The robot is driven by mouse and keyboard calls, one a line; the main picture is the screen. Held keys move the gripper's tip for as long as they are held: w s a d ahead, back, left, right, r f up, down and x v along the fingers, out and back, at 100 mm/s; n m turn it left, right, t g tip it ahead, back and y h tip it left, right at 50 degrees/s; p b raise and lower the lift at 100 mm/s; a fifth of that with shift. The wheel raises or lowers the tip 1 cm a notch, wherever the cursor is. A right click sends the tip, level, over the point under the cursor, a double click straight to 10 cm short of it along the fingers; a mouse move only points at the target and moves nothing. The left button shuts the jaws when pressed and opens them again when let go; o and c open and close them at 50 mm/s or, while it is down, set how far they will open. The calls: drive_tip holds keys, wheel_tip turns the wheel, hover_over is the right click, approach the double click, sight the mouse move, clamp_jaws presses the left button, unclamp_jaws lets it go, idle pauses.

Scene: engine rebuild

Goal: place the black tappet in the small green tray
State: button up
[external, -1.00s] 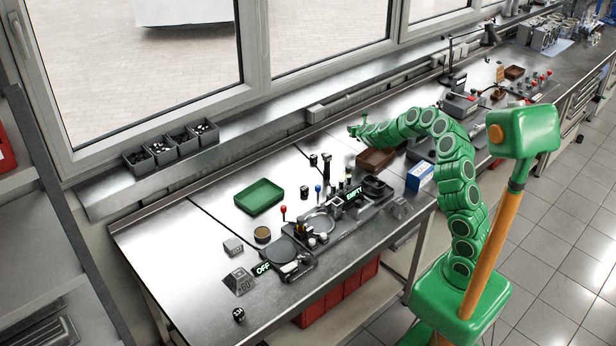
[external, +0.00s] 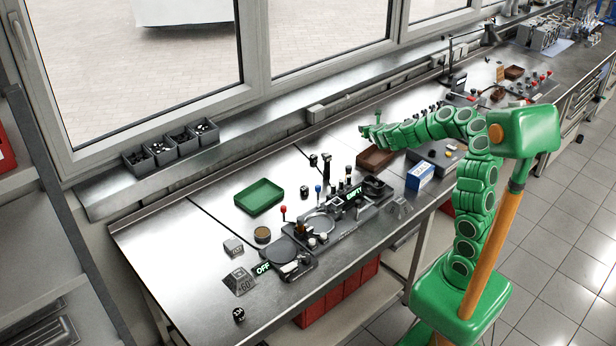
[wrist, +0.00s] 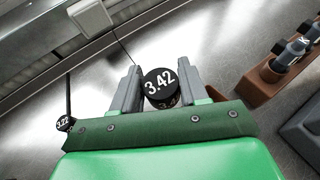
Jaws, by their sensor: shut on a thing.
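My gripper (wrist: 158,68) is shut on a black tappet (wrist: 160,84), a short cylinder marked 3.42 on its top, held between the two grey fingers in the wrist view. In the external view my gripper (external: 368,128) is above the back of the bench, behind the brown tray; the tappet is too small to make out there. The small green tray (external: 260,197) lies flat on the bench, well to the left of my gripper, and looks empty.
Another black cylinder marked 3.22 (wrist: 64,124) shows in the wrist view. A small black piece (external: 304,191) stands right of the green tray. The brown tray (external: 375,160), blue box (external: 420,175) and measuring fixture (external: 325,225) are nearby. Bench left of the green tray is clear.

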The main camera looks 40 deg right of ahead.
drive_tip(key=shift+s+a+r, duration=0.15)
drive_tip(key=shift+s+r, duration=0.1)
drive_tip(key=shift+s, duration=0.15)
